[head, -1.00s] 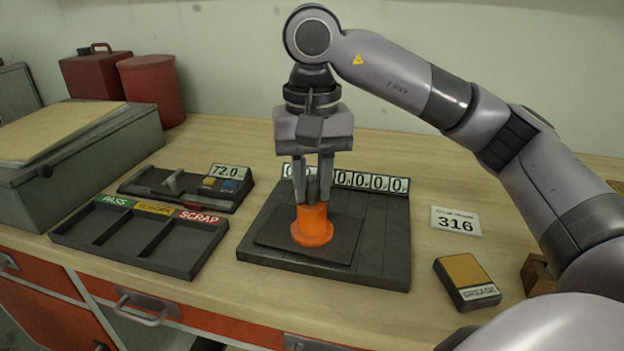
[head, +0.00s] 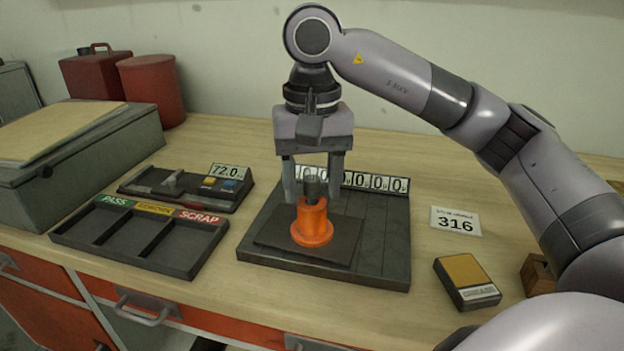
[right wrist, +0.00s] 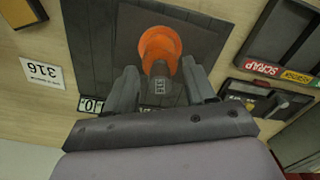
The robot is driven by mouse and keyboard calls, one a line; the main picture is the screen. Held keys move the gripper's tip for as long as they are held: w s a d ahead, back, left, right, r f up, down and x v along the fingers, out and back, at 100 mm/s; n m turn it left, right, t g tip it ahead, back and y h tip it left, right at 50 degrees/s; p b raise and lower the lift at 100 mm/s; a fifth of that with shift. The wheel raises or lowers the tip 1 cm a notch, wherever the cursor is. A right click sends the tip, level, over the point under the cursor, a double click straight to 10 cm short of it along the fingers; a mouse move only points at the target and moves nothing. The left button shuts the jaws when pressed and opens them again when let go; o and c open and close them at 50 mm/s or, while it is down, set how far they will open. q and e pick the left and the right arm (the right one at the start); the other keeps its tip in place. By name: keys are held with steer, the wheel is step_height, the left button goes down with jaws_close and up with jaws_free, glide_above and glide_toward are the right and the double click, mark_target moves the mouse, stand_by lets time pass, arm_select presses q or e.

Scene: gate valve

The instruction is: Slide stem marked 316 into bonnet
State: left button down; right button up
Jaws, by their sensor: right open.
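The orange bonnet (head: 312,225) stands upright on a dark mat on the black rack board (head: 385,245). A grey stem (head: 313,186) stands upright in the top of the bonnet, with its upper end showing above the rim. In the right wrist view the stem's end (right wrist: 160,86) carries small marks that I cannot read surely. My right gripper (head: 314,193) is open, its fingers apart on either side of the stem and not touching it. It also shows in the right wrist view (right wrist: 160,92). My left gripper is out of view.
A card reading 316 (head: 455,221) lies right of the board. A yellow-topped box (head: 466,281) is in front of it. A PASS and SCRAP tray (head: 140,237) and a gauge unit reading 72.0 (head: 190,187) stand to the left. Number tags line the board's back edge.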

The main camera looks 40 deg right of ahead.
steer(key=shift+r+p, duration=1)
steer(key=shift+r, duration=2.6)
